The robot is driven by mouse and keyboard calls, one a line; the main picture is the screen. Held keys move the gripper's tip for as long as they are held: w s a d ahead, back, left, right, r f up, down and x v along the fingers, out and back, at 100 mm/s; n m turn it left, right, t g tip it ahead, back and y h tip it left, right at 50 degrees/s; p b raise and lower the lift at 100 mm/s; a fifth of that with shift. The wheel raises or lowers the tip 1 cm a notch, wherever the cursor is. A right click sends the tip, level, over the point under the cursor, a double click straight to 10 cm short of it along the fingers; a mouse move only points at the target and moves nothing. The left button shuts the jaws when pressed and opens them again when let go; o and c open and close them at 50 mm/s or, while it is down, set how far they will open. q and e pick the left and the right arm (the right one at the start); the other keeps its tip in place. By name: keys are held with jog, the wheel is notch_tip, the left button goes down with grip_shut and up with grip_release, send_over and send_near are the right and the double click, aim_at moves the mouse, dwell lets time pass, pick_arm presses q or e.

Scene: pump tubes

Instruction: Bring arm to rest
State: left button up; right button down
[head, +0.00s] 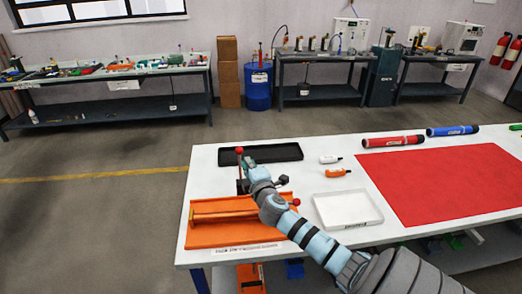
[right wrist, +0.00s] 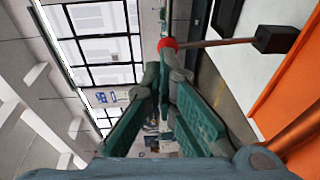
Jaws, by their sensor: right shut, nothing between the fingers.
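My right arm reaches in from the lower right of the head view, over the orange fixture (head: 205,235) at the left end of the white table. My right gripper (head: 246,168) is at the fixture's far side, beside a lever with a red ball knob (head: 239,150). In the right wrist view the fingers (right wrist: 165,58) are shut and empty, with the red knob (right wrist: 167,43) close to their tips. I cannot tell whether they touch it. The lever's rod runs right to a black block (right wrist: 276,39). My left gripper is not in view.
A black tray (head: 232,153) lies behind the fixture, a white tray (head: 343,221) to its right.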

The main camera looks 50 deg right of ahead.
jog(key=v, duration=0.7)
jog(key=shift+r, duration=0.2)
